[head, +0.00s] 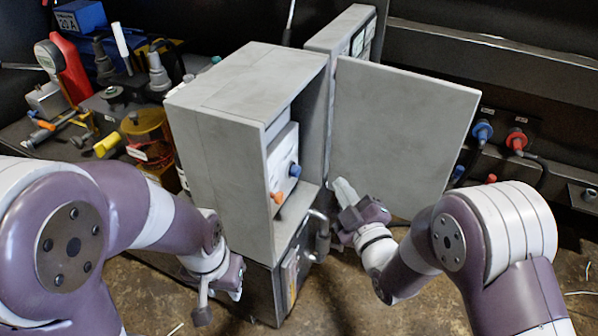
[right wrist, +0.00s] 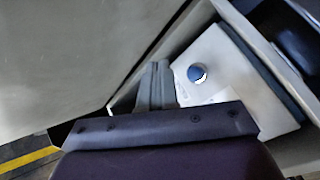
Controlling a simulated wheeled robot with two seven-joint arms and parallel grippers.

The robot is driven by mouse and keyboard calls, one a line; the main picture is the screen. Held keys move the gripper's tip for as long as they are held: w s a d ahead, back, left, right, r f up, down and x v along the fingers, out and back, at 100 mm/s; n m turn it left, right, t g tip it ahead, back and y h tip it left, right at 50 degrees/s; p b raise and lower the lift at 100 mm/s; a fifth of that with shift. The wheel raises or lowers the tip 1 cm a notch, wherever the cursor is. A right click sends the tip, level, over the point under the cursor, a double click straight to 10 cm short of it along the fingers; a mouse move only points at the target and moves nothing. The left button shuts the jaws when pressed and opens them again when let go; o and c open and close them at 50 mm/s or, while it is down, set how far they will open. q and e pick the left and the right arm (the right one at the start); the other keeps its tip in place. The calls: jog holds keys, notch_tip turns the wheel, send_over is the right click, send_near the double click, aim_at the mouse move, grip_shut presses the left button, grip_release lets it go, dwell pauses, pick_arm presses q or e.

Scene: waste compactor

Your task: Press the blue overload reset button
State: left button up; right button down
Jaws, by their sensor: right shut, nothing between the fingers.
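The blue button (head: 293,169) sits on a white panel (head: 283,160) inside the open grey cabinet. An orange knob (head: 278,197) is below it on the same panel. In the right wrist view the blue button (right wrist: 197,74) shows on the white panel (right wrist: 225,60), to the right of my fingertips. My right gripper (head: 343,189) is shut and empty, between the cabinet opening and its open door, apart from the button. It also shows in the right wrist view (right wrist: 157,85). My left gripper (head: 203,308) is low beside the cabinet's front left; its jaw opening cannot be made out.
The grey cabinet (head: 225,85) has its door (head: 405,135) swung open to the right, close to my right gripper. A metal handle (head: 319,235) sticks out below the opening. Tools and jars crowd the bench at left. Blue and red connectors (head: 482,132) are on the right wall.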

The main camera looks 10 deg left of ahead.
jog(key=shift+w+a+b, duration=0.1)
jog(key=shift+w+a, duration=0.2)
jog(key=shift+a, duration=0.65)
jog(key=shift+w+a+b, duration=0.1)
jog(key=shift+w+a, duration=0.2)
jog(key=shift+a, duration=0.65)
jog(key=shift+w+a+b, duration=0.1)
jog(key=shift+w+a, duration=0.2)
jog(key=shift+a, duration=0.65)
jog(key=shift+w+a, duration=0.15)
jog(key=shift+a, duration=0.2)
jog(key=shift+w+a, duration=0.1)
jog(key=shift+a, duration=0.35)
jog(key=shift+d, duration=0.1)
dwell(0.5)
jog(key=shift+s+d, duration=0.25)
jog(key=shift+d, duration=0.5)
jog(key=d, duration=0.1)
jog(key=s+d, duration=0.1)
jog(key=d, duration=0.2)
jog(key=shift+s+d, duration=0.3)
jog(key=shift+d, duration=0.1)
